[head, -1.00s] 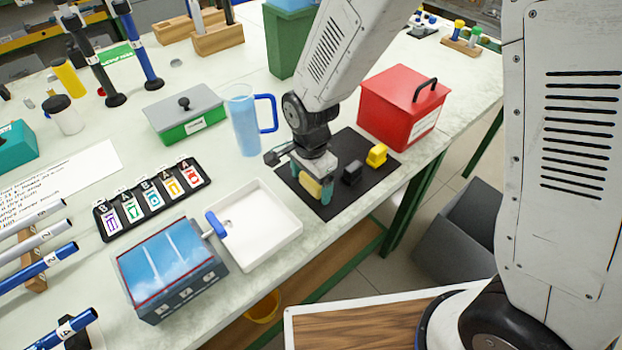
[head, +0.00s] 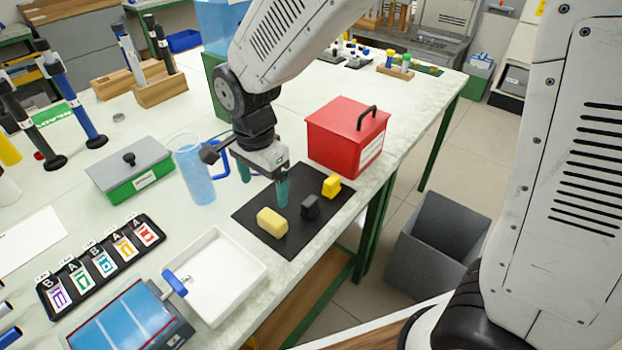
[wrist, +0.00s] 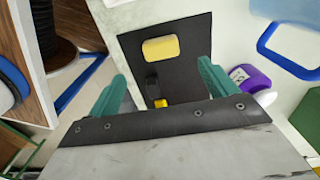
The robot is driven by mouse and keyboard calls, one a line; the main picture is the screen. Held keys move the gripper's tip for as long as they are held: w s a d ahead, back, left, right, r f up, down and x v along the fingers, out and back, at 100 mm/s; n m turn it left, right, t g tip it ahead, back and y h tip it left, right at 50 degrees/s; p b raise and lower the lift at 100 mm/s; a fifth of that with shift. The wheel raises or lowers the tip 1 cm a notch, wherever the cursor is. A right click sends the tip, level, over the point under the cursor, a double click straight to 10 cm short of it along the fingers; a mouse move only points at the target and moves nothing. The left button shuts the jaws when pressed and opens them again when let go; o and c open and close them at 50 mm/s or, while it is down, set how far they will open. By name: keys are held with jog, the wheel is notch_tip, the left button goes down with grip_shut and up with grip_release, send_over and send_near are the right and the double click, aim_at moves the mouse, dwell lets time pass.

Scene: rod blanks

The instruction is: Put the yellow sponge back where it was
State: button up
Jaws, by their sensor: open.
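The pale yellow sponge (head: 272,223) lies on the black mat (head: 250,207), at the mat's near left part. A dark block (head: 310,207) and a bright yellow block (head: 331,186) sit in a row beside it on the mat. My gripper (head: 263,177) is open and empty, raised above the mat and behind the sponge. In the wrist view the sponge (wrist: 160,48) lies flat on the mat, beyond my spread green fingers (wrist: 160,75) and apart from them.
A red box (head: 347,138) stands behind the mat. A blue jug (head: 195,172) is left of my gripper, and a white tray (head: 214,275) is at the near left. A purple-and-white item (wrist: 250,79) shows by a finger in the wrist view. A grey bin (head: 437,243) stands on the floor.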

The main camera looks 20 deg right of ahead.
jog(key=s+d+r+n, duration=0.6)
jog(key=d+r, duration=0.4)
jog(key=d, duration=0.4)
jog(key=s+d+r+n, duration=0.1)
jog(key=s+d+n, duration=0.1)
jog(key=s, duration=0.4)
jog(key=s+d+r+n+t, duration=0.1)
jog(key=s+d+r+n, duration=0.1)
jog(key=s+d, duration=0.3)
jog(key=shift+s+d+r+n, duration=0.25)
jog(key=shift+s+n, duration=0.35)
jog(key=shift+s, duration=0.45)
jog(key=shift+a, duration=0.1)
